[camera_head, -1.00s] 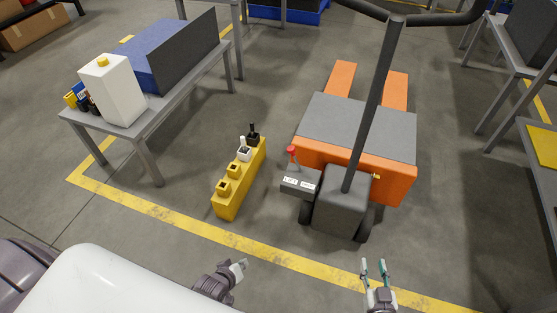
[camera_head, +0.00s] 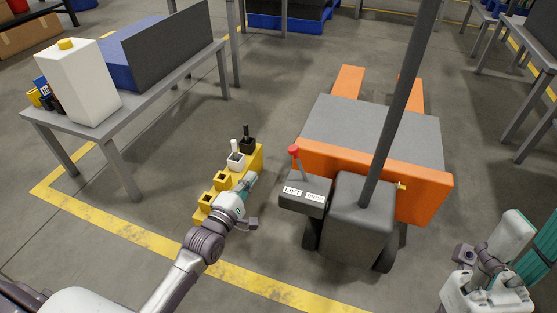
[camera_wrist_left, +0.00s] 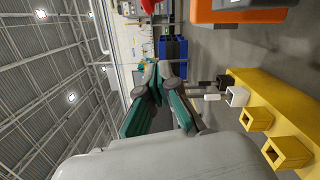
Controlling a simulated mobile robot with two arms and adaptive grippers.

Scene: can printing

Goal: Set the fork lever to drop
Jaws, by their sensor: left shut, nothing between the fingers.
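The fork lever (camera_head: 299,169) has a red knob and a dark stem. It rises from a grey box (camera_head: 289,203) on the orange pallet truck (camera_head: 427,190), and the stem leans left, toward the LIFT side. White LIFT and DROP labels sit on the box front, DROP at the right. My left gripper (camera_head: 250,181) is shut and empty, left of the lever box and apart from it, over the yellow holder. Its fingers also show in the left wrist view (camera_wrist_left: 160,86).
The yellow holder (camera_head: 256,162) stands beside my left gripper, with a white and a black item in its far sockets. The truck's tall dark handle (camera_head: 400,105) rises right of the lever. A grey table (camera_head: 145,97) stands at the left. Floor between holder and truck is clear.

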